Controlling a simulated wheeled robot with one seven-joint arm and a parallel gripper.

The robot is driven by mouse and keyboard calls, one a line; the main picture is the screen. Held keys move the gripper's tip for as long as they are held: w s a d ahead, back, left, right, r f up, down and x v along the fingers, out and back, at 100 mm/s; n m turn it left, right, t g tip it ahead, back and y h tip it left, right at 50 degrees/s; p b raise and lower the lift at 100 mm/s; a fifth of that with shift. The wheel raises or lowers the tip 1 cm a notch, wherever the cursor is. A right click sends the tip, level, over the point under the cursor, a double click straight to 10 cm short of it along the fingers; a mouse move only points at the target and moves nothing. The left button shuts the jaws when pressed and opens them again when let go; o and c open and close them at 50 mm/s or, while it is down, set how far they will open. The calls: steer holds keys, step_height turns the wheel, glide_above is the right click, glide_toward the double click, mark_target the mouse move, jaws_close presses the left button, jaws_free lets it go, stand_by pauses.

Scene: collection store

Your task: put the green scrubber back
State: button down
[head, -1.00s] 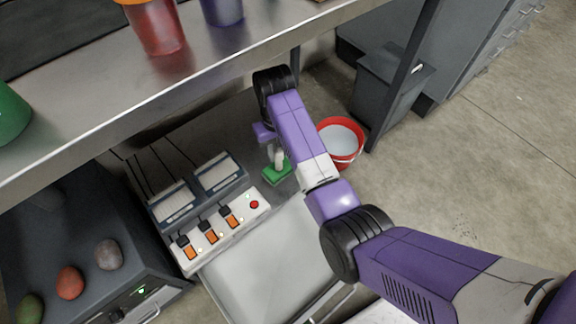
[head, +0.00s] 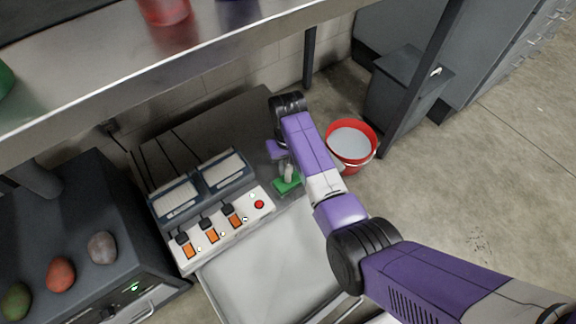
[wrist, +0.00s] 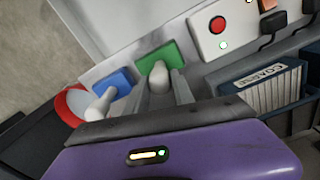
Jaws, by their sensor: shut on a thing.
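The green scrubber (head: 286,186) has a flat green pad and a pale upright handle. My gripper (head: 284,163) is shut on that handle from above, with the pad below the fingers. In the wrist view the green scrubber (wrist: 158,60) shows between the two grey fingers (wrist: 165,92). A blue scrubber (wrist: 112,84) with a pale handle sits just left of it there, apart from it. The blue one is hidden in the head view. Both pads appear over a pale grey strip beside the control panel; I cannot tell whether the green pad touches it.
A white control panel (head: 220,238) with orange switches and a red button (head: 259,204) is left of the scrubber. A pale tray (head: 265,262) lies in front. A red bucket (head: 367,163) stands right of my arm. A steel shelf (head: 180,75) overhangs the bench.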

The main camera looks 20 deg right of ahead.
steer(key=c, duration=1.1)
jaws_free()
steer(key=shift+f, duration=0.1)
step_height(320, 180, up, 12)
steer(key=p, duration=0.5)
steer(key=shift+p, duration=0.3)
